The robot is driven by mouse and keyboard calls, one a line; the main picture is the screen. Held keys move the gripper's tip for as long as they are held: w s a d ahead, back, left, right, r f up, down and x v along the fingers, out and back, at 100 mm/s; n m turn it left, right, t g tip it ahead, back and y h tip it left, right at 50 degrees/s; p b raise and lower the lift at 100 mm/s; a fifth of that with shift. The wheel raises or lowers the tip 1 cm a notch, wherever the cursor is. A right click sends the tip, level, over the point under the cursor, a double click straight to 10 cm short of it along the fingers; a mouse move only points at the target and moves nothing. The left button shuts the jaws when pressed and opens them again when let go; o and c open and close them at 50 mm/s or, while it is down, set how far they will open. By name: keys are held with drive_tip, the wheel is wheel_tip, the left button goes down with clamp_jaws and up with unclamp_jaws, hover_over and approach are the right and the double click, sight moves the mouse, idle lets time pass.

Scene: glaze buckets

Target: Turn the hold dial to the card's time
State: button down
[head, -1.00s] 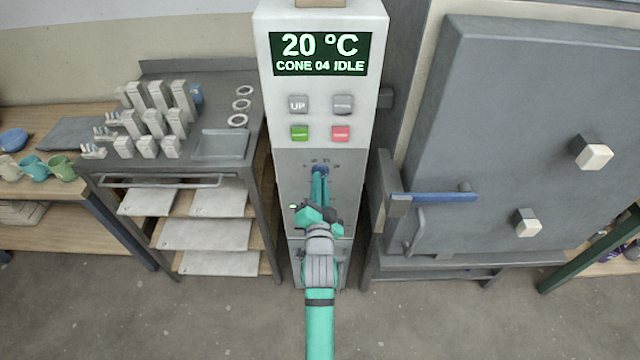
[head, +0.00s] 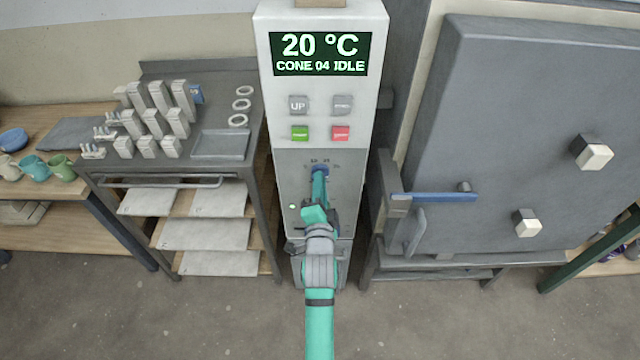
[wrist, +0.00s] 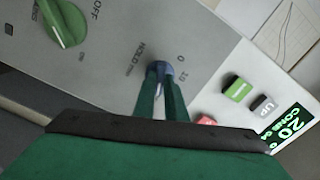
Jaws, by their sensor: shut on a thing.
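The hold dial (head: 320,169) is a small blue knob on the grey lower panel of the kiln controller. In the wrist view the blue dial (wrist: 158,70) shows beside the printed word HOLD and the marks 0 and 10. My gripper (head: 320,176) is shut on the dial, its green fingers (wrist: 160,92) on either side of it. The fingers hide part of the dial, and I cannot read where it points. No card with a time can be made out in these views.
Above the dial are the UP button (head: 298,104), green button (head: 300,133), red button (head: 340,133) and a display (head: 319,54) reading 20 °C, CONE 04 IDLE. A green OFF knob (wrist: 64,22) sits nearby. The kiln door (head: 540,130) with its blue handle stands right, a loaded cart (head: 160,95) left.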

drive_tip(key=shift+a+f, duration=0.1)
drive_tip(key=shift+f, duration=0.05)
drive_tip(key=c, duration=1.8)
unclamp_jaws()
drive_tip(key=s, duration=1.1)
drive_tip(key=s+f+n+g, duration=0.1)
drive_tip(key=s+n, duration=0.3)
drive_tip(key=s, duration=0.8)
drive_tip(key=s+f+n, duration=0.4)
drive_tip(key=s+n, duration=0.1)
drive_tip(key=s, duration=0.7)
drive_tip(key=s+f+n+g, duration=0.1)
drive_tip(key=s+n, duration=0.3)
drive_tip(key=s, duration=0.8)
drive_tip(key=shift+d+f+n+g, duration=0.2)
drive_tip(key=shift+f+n+g, duration=0.1)
drive_tip(key=shift+f, duration=0.35)
